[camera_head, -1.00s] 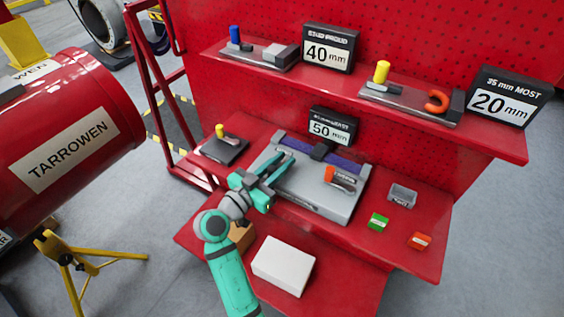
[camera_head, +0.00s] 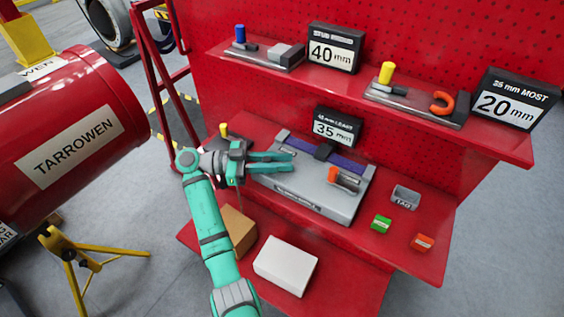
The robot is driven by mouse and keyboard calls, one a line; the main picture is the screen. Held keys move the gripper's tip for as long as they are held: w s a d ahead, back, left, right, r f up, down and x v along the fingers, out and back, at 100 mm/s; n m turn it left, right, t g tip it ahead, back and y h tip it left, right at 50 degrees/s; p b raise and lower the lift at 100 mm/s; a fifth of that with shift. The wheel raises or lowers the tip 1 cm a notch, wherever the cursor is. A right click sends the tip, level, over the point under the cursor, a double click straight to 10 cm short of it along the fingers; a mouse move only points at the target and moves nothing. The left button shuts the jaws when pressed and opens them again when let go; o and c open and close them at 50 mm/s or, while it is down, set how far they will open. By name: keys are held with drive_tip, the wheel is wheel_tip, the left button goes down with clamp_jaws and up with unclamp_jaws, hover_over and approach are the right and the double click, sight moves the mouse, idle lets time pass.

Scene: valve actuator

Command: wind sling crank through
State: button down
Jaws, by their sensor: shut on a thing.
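My teal gripper (camera_head: 291,161) lies level over the left end of the grey case (camera_head: 305,203), its fingers close together and pointing right. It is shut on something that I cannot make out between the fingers. The case has a blue sling band (camera_head: 345,162) along its back and a short crank with an orange knob (camera_head: 332,174), which is apart from my fingers. A black sign (camera_head: 337,127) behind the case reads 35 mm. A yellow knob (camera_head: 223,130) shows behind my gripper; its dark base is mostly hidden by my arm.
The upper shelf holds a blue-knobbed device (camera_head: 240,34) with a 40 mm sign (camera_head: 335,47) and a yellow-knobbed device (camera_head: 386,73) with a 20 mm sign (camera_head: 508,103). A grey tray (camera_head: 405,197), green block (camera_head: 381,223) and orange block (camera_head: 422,243) lie right. A white box (camera_head: 286,265) sits below.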

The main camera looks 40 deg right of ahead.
drive_tip(key=shift+d+f+m+g+y, duration=0.1)
drive_tip(key=shift+m+g+y, duration=0.5)
drive_tip(key=shift+g, duration=0.1)
drive_tip(key=c, duration=1.6)
unclamp_jaws()
drive_tip(key=shift+w, duration=0.1)
drive_tip(key=shift+w+a, duration=0.4)
drive_tip(key=shift+a, duration=0.05)
drive_tip(key=v, duration=0.8)
drive_tip(key=shift+w+a, duration=0.45)
drive_tip(key=shift+a, duration=0.15)
